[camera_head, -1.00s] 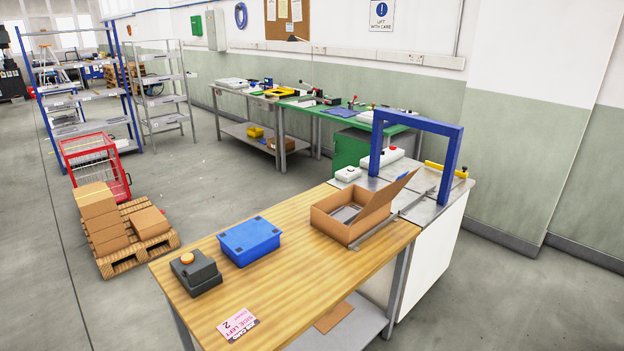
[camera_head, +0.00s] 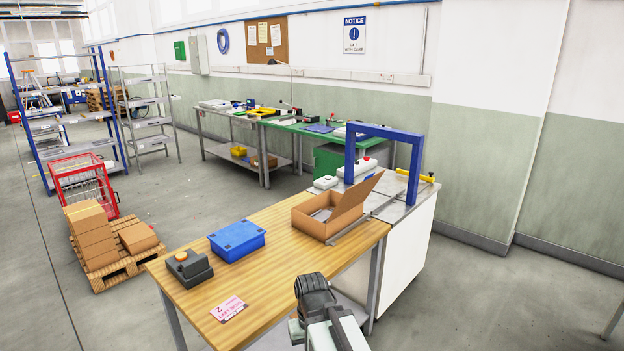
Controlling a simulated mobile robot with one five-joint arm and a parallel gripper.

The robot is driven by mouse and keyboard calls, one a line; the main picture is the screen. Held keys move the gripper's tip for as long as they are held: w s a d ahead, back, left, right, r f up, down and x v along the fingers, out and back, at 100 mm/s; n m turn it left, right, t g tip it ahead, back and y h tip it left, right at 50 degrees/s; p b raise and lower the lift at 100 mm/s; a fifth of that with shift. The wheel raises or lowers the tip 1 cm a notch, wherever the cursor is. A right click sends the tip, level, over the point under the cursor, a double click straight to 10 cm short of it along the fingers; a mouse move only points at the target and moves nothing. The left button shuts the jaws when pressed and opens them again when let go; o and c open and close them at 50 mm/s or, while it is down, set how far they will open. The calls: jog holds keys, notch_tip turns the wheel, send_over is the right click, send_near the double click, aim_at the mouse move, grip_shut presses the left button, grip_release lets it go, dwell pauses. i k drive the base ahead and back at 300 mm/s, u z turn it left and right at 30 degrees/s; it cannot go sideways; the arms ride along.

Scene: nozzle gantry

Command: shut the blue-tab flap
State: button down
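An open cardboard box (camera_head: 314,226) sits at the right end of the wooden table. Its one raised flap (camera_head: 352,206) stands tilted up and outward on the box's right side. A small bit of blue (camera_head: 369,178) shows at the flap's top edge; I cannot tell clearly that it is the tab. Something grey lies inside the box. Part of my arm, with a dark rounded joint, shows at the bottom, in front of the table. No gripper fingers show, and nothing of mine touches the box.
The wooden table (camera_head: 272,268) also holds a blue case (camera_head: 237,241), a grey box with an orange button (camera_head: 189,268) and a pink card (camera_head: 228,309). A blue gantry frame (camera_head: 385,132) stands over the metal-topped bench behind the box.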

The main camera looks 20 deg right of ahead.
aim_at(354, 196)
jog(key=u, duration=0.25)
jog(key=i, duration=1.05)
jog(key=z, duration=0.1)
